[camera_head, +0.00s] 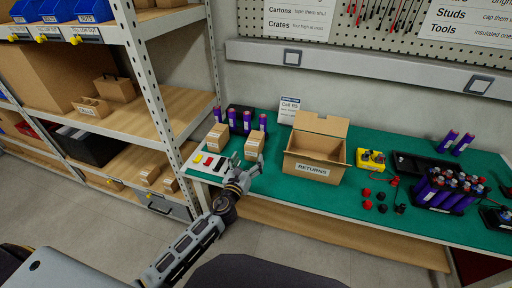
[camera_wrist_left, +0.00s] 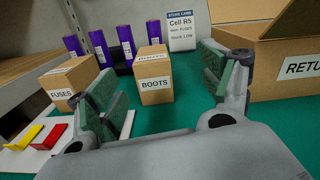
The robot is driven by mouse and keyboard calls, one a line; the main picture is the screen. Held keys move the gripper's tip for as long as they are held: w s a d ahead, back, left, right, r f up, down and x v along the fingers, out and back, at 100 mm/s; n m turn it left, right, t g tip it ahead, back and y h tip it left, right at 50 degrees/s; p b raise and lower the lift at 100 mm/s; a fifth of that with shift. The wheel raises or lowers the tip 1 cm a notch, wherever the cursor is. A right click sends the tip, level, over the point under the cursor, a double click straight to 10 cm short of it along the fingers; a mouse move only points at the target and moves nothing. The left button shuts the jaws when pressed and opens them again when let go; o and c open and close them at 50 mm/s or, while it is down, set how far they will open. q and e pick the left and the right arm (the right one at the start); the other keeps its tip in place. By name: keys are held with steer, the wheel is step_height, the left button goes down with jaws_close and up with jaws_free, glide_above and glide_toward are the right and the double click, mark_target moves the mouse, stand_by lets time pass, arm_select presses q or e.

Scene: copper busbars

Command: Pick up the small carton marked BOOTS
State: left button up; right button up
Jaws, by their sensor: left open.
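The small carton marked BOOTS (camera_wrist_left: 154,80) stands upright on the green mat, straight ahead in the left wrist view. In the head view the BOOTS carton (camera_head: 254,144) is just beyond my left gripper. My left gripper (camera_head: 240,170) is open and empty. In the left wrist view its two green-padded fingers (camera_wrist_left: 160,92) stand apart, one on each side of the BOOTS carton in the picture. The carton appears to be beyond the fingertips; contact cannot be seen. My right gripper is not in view.
A carton marked FUSES (camera_wrist_left: 70,78) stands left of BOOTS. Purple cells (camera_head: 233,120) and a store card (camera_head: 289,108) stand behind. An open RETURNS box (camera_head: 313,160) is close on the right. A white panel with red and yellow parts (camera_head: 207,164) lies left.

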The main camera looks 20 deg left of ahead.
mark_target(252, 146)
arm_select(q)
steer(key=shift+a+f+m+y, duration=0.1)
steer(key=shift+a+m+y, duration=0.2)
steer(key=shift+a, duration=0.05)
steer(key=shift+m, duration=0.4)
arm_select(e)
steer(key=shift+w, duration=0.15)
arm_select(q)
steer(key=shift+w, duration=0.15)
steer(key=shift+w+a, duration=0.1)
steer(key=shift+w, duration=4.1)
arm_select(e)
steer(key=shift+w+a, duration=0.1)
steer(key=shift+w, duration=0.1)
